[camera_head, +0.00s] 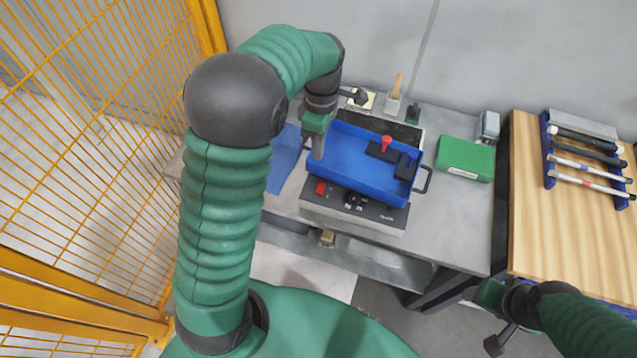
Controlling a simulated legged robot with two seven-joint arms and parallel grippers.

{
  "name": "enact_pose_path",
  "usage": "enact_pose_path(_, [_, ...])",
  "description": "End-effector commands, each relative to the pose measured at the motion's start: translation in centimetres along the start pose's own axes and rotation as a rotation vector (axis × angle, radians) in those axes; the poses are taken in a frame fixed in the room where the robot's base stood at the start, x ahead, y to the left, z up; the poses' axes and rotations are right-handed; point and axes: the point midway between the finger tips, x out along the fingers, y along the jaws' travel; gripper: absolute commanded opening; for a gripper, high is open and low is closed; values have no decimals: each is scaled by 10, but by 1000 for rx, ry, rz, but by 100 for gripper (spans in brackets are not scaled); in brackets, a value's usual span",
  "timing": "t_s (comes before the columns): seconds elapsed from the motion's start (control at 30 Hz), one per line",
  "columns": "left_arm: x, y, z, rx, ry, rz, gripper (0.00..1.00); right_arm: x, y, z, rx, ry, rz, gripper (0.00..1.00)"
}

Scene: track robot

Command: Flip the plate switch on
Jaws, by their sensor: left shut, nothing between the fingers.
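The plate (384,225) is a grey box with a dark front panel on the metal table. Its red switch (320,188) is at the panel's left end, with dark knobs (353,200) to the right of it. Whether the switch is on or off is too small to tell. A blue tray (345,160) sits on top of the plate. My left gripper (317,152) points down at the tray's left side, above and behind the red switch and apart from it. It is shut and empty. My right gripper (482,300) is at the lower right, away from the plate; its fingers do not show clearly.
Dark parts and a red-topped piece (386,143) lie in the tray. A blue mat (285,160) is left of it, a green box (466,158) right. A wooden table with a tool rack (582,130) stands at right. A yellow mesh fence (80,130) closes the left.

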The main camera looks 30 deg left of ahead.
Motion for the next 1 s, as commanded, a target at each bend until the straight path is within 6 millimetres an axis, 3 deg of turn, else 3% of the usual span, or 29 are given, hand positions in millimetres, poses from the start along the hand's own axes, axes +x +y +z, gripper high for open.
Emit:
enact_pose_path(0.17, [26,-2,3,3,3,-4,0,3,0,1,1,0,0,60])
enact_pose_path(0.6, [118,-1,-2,3,-1,-4,0,7,0,2,1,-1,0,60])
enact_pose_path(0.8, [136,-1,0,5,1,1,0,7,0,2,1,0,0,60])
enact_pose_path(1.0, [138,-1,2,5,1,1,0,7,0,2,1,0,0,60])
